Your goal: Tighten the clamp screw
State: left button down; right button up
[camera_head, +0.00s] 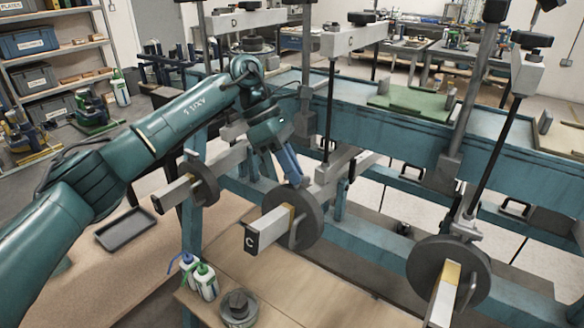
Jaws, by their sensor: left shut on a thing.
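My left gripper (293,178) reaches in from the left with its fingers pointing down. It is shut at the top of the grey disc weight (312,222) on the lever arm marked C (262,230). The small part between its fingers, which seems to be the clamp screw, is hidden by them. The weight sits around the lever arm, with a brass-coloured piece at its front face. My right gripper is not in view.
Similar disc weights sit on the lever at left (204,184) and the lever at right (420,268). Blue beams of the frame (400,135) run behind. Squeeze bottles (205,281) and a round grey piece (239,308) stand on the wooden bench, near a black tray (126,229).

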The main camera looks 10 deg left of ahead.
pick_arm(q)
jog(key=shift+w+m+g, duration=0.15)
jog(key=shift+m+g, duration=0.5)
jog(key=shift+m, duration=0.45)
jog(key=shift+w+m+g, duration=0.1)
jog(key=shift+m+g, duration=0.55)
jog(key=shift+m, duration=0.45)
jog(key=c, duration=1.4)
grip_release()
jog(key=shift+c, duration=0.2)
